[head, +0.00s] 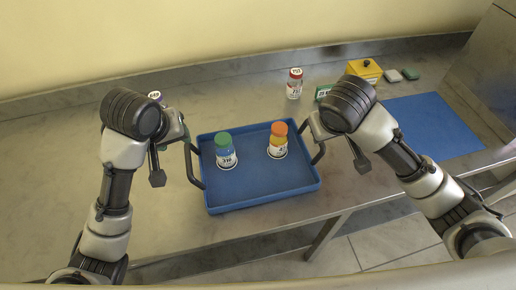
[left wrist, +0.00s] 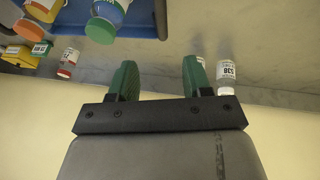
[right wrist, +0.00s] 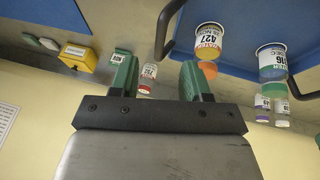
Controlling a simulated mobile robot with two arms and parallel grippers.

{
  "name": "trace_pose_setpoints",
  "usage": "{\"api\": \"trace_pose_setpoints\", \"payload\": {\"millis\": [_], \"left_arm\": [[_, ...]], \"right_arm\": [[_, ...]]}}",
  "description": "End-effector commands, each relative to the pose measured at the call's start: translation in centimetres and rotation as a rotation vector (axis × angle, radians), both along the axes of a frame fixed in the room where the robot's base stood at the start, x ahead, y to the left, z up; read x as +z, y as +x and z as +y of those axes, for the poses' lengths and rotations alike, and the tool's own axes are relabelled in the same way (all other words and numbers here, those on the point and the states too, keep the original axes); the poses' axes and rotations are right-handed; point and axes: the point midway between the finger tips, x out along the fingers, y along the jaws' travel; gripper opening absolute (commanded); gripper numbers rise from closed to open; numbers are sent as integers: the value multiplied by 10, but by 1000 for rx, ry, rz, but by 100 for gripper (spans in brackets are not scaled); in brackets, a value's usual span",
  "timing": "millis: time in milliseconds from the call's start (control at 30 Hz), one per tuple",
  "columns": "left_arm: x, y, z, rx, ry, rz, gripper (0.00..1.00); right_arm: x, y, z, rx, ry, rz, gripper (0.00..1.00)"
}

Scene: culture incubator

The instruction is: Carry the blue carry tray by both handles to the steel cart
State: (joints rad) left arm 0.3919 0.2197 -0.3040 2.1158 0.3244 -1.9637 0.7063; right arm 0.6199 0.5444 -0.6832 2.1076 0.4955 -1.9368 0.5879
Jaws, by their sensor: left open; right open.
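The blue carry tray (head: 262,192) sits flat on a steel bench and holds a green-capped bottle (head: 226,158) and an orange-capped bottle (head: 277,146), both upright. Its dark left handle (head: 189,166) and right handle (head: 320,152) stand at its sides. My left gripper (left wrist: 159,68) is open and empty, near the left handle, which also shows in the left wrist view (left wrist: 160,18). My right gripper (right wrist: 157,66) is open and empty, near the right handle, which shows in the right wrist view (right wrist: 165,30). I cannot pick out a separate steel cart.
Behind the tray stand a red-capped bottle (head: 295,84) and a purple-capped bottle (head: 155,96), partly hidden by my left arm. A yellow box (head: 365,70) and small green items are at the back right. A blue mat (head: 430,126) lies at right. The bench front edge is close to the tray.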

Motion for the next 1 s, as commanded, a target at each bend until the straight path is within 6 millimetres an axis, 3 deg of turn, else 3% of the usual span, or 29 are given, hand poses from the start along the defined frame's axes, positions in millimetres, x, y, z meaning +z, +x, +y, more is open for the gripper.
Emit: {"api": "trace_pose_setpoints", "payload": {"millis": [367,800,1000], "left_arm": [[-6,2,0,0,1,2,49],[-72,31,-8,1,1,6,49],[-93,40,-10,0,0,3,49]], "right_arm": [[-6,2,-1,-1,-1,3,47],[-72,31,-9,-2,-3,3,47],[-92,41,-11,0,0,2,47]]}}
